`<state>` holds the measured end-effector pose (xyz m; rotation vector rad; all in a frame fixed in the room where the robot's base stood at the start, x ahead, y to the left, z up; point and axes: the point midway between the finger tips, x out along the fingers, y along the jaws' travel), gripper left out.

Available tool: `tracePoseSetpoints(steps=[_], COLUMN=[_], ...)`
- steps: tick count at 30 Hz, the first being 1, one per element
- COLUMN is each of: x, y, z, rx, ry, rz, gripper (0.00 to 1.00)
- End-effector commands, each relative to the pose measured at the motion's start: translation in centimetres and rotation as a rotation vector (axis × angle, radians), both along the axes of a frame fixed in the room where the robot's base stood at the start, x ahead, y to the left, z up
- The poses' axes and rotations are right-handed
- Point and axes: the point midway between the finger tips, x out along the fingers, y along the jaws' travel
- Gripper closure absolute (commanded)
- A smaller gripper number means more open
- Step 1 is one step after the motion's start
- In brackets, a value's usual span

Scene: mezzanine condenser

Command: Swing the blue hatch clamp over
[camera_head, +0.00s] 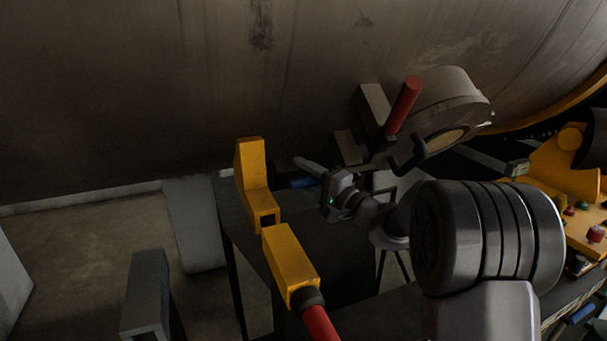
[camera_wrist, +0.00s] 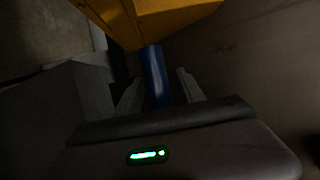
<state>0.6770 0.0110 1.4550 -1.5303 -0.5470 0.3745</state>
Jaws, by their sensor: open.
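The blue handle (camera_wrist: 155,72) of the clamp runs down from a yellow block (camera_wrist: 150,20) in the wrist view. Its lower end lies between the two grey fingers of my gripper (camera_wrist: 159,90). The fingers are apart, with a gap showing on each side of the blue handle. In the camera_head view a short piece of the blue handle (camera_head: 303,182) shows between my gripper (camera_head: 308,172) and an upright yellow bracket (camera_head: 252,180). My gripper reaches in from the right. The far finger is partly hidden there.
A yellow block (camera_head: 290,258) with a red handle (camera_head: 320,322) stands in front of the bracket. A large metal shell (camera_head: 150,90) hangs overhead. A red bar (camera_head: 404,104) sits beside a round hatch (camera_head: 440,105) above my arm. Grey posts (camera_head: 145,290) stand at left.

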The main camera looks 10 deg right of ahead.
Motion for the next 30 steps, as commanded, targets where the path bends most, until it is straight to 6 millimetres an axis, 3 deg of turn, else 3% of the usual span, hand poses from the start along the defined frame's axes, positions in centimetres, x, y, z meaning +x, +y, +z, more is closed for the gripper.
tracePoseSetpoints(steps=[4,11,30], x=[-0.02,-0.04,-0.05], y=[-0.02,-0.04,-0.06], z=[-0.01,-0.01,-0.01], rx=[0.0,0.0,0.0], ry=[0.0,0.0,0.0], rz=[0.0,0.0,0.0], gripper=[0.56,1.0,1.0])
